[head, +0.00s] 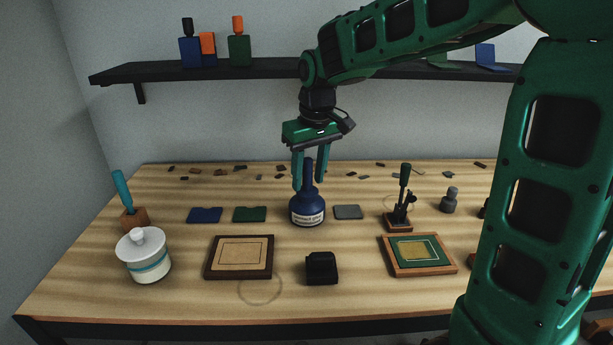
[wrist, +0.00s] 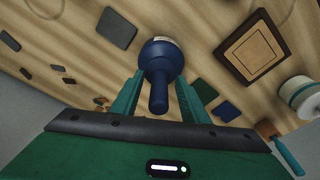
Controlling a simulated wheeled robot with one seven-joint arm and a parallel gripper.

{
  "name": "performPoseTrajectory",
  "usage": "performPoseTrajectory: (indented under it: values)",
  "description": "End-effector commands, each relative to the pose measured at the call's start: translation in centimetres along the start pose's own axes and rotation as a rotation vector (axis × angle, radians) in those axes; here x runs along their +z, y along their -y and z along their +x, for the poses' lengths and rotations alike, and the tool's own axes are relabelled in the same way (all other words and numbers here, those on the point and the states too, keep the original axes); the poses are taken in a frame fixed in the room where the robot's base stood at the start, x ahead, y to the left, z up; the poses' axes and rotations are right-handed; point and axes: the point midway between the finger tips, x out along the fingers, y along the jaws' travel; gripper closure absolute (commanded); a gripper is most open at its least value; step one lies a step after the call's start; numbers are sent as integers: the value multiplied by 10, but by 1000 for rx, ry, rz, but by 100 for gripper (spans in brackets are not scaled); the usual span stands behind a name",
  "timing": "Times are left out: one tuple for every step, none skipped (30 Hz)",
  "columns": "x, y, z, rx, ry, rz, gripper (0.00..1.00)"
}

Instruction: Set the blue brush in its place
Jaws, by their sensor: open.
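A dark blue pot (head: 307,212) with a pale label stands upright on the bench in the head view. A blue brush handle (head: 308,172) rises upright from its neck; any bristles are hidden inside. In the wrist view the blue handle (wrist: 159,97) points toward my palm and the pot (wrist: 165,52) lies beyond it. My gripper (head: 309,184) points down with its green fingers open, one on each side of the handle. In the wrist view gaps show between the handle and both fingers.
A teal-handled tool (head: 122,188) stands in a wooden block behind a white lidded jar (head: 143,257) at left. A framed board (head: 240,257), a black block (head: 321,268) and a green-centred frame (head: 418,254) lie in front. Flat cards flank the pot. A shelf (head: 240,71) runs behind.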

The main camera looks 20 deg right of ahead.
Motion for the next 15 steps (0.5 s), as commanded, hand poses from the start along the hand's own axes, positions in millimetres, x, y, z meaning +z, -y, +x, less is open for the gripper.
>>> performPoseTrajectory:
  values:
    - [0, 0, -1, 0, -1, 0, 59]
    - [0, 0, -2, 0, -1, 0, 59]
    - [-1, 0, -5, 0, -2, 0, 59]
    - [-1, 0, -8, 0, -3, 0, 59]
    - [-1, 0, -11, 0, -3, 0, 59]
    - [-1, 0, -17, 0, -3, 0, 59]
    - [-2, 0, -22, 0, -4, 0, 59]
    - [-1, 0, -27, 0, -4, -1, 59]
    - [-1, 0, -34, 0, -5, -1, 59]
    - [-2, 0, -40, 0, -5, -1, 59]
    - [-2, 0, -46, 0, -5, 0, 59]
    - [-1, 0, -54, 1, -3, 0, 59]
    - [-2, 0, -60, 1, -4, 0, 59]
    - [-2, 0, -65, 1, -4, 1, 59]
    - [-2, 0, -72, 1, -4, 1, 59]
